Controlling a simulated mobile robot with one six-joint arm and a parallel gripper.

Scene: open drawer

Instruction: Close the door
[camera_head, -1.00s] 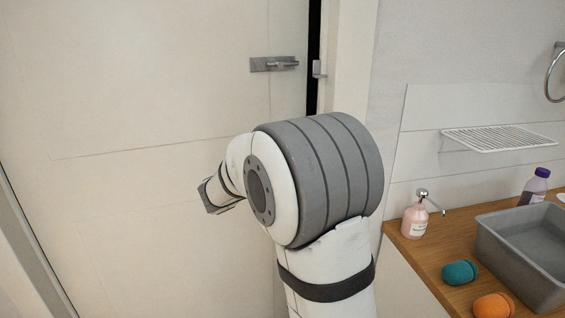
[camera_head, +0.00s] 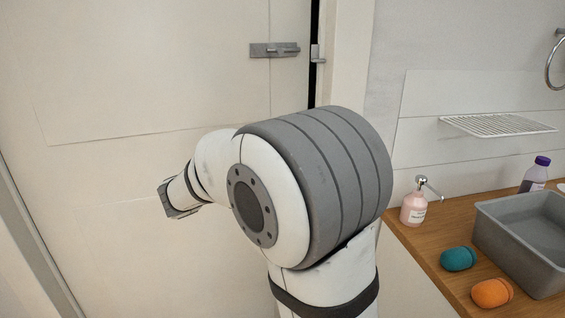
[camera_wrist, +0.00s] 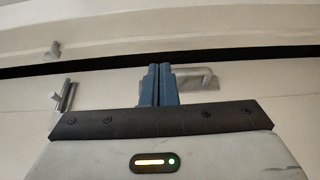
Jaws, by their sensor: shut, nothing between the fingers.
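The cream door (camera_head: 130,90) fills the left and middle of the head view. Its metal handle (camera_head: 275,50) is near its right edge. A narrow dark gap (camera_head: 315,85) shows between that edge and the frame, so the door stands slightly ajar. My gripper (camera_wrist: 158,85) has its blue fingers together and empty in the wrist view. Behind the fingers are the dark gap (camera_wrist: 240,61) and a grey handle-like fitting (camera_wrist: 205,76); I cannot tell if they touch. In the head view my gripper's end is low left of the handle, in front of the door panel.
A wooden counter (camera_head: 437,255) at the right holds a grey basin (camera_head: 535,265), a pink soap bottle (camera_head: 414,208), a purple-capped bottle (camera_head: 536,176), and a teal (camera_head: 458,259) and an orange (camera_head: 491,293) object. A white rack (camera_head: 497,125) is on the wall above.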

